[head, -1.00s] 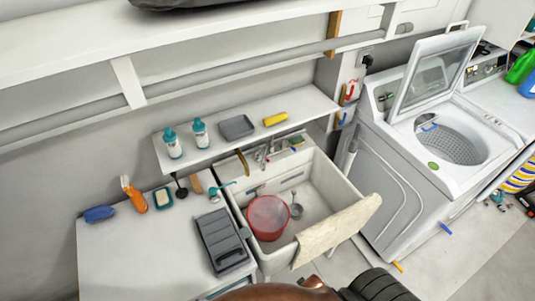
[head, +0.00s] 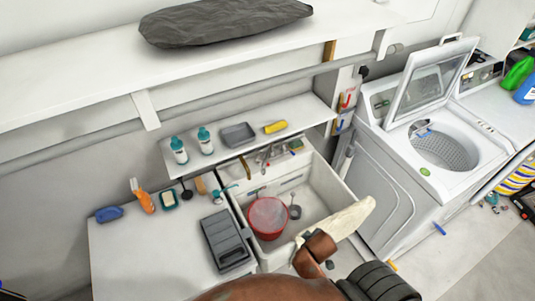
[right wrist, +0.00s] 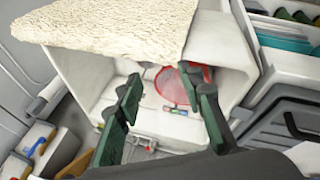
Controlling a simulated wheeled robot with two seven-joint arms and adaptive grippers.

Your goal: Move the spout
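The metal faucet with its spout (head: 265,156) is at the back wall of the white sink (head: 345,182) in the head view. In the right wrist view, small metal parts, probably the faucet (right wrist: 143,141), show low between the fingers. A red bucket (head: 268,218) stands inside the sink; it also shows in the right wrist view (right wrist: 172,84). My right gripper (right wrist: 170,88) has its two green fingers spread apart with nothing between them. It is near the sink's front, apart from the spout. My left gripper is not in view.
A cream cloth (head: 345,220) hangs over the sink's front right corner. A shelf (head: 235,148) with bottles runs above the sink. A counter (head: 130,265) with a grey case (head: 226,240) is at left. A washing machine (head: 395,165) with its lid up stands at right.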

